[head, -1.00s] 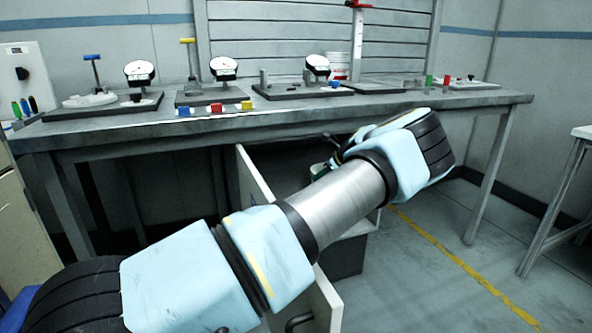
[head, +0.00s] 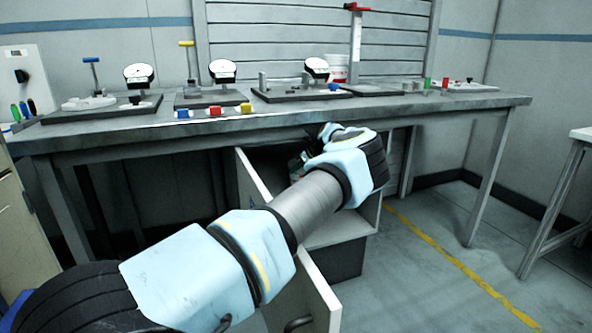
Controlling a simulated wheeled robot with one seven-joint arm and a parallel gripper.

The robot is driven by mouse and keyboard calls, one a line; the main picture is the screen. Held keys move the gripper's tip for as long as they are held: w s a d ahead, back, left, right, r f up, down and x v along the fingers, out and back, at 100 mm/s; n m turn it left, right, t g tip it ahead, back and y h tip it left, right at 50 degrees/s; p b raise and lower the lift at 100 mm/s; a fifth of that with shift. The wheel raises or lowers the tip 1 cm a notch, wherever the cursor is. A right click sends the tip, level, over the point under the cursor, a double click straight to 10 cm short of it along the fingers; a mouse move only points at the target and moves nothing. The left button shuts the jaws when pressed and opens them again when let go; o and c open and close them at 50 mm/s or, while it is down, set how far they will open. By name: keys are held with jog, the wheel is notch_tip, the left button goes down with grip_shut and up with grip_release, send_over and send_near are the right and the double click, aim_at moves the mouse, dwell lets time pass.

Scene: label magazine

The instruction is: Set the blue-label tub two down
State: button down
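I cannot make out a tub with a blue label in the head view. A white tub with red marking (head: 338,66) stands at the back of the workbench. My arm reaches across to the open cabinet (head: 345,238) under the bench. My gripper (head: 318,132) is mostly hidden behind my wrist, near the cabinet's top and the bench's front edge. Only a dark part of it shows, and its fingers cannot be seen. A small greenish and white thing (head: 297,164) shows in the cabinet opening beside my wrist; I cannot tell what it is.
The cabinet door (head: 257,185) stands open, close to my forearm. The workbench (head: 130,130) carries dial gauges on plates, and blue (head: 183,113), red (head: 215,110) and yellow (head: 246,107) blocks at its front edge. A white-topped table (head: 580,134) stands at right. The floor between is clear.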

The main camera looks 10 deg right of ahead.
jog(key=c, duration=1.1)
grip_release()
jog(key=s+d, duration=0.2)
jog(key=s, duration=0.2)
jog(key=s+d+r, duration=0.1)
jog(key=s+d, duration=0.1)
jog(key=s, duration=0.2)
jog(key=s+d+r, duration=0.1)
jog(key=s+d, duration=0.2)
jog(key=s, duration=0.1)
jog(key=shift+s, duration=0.15)
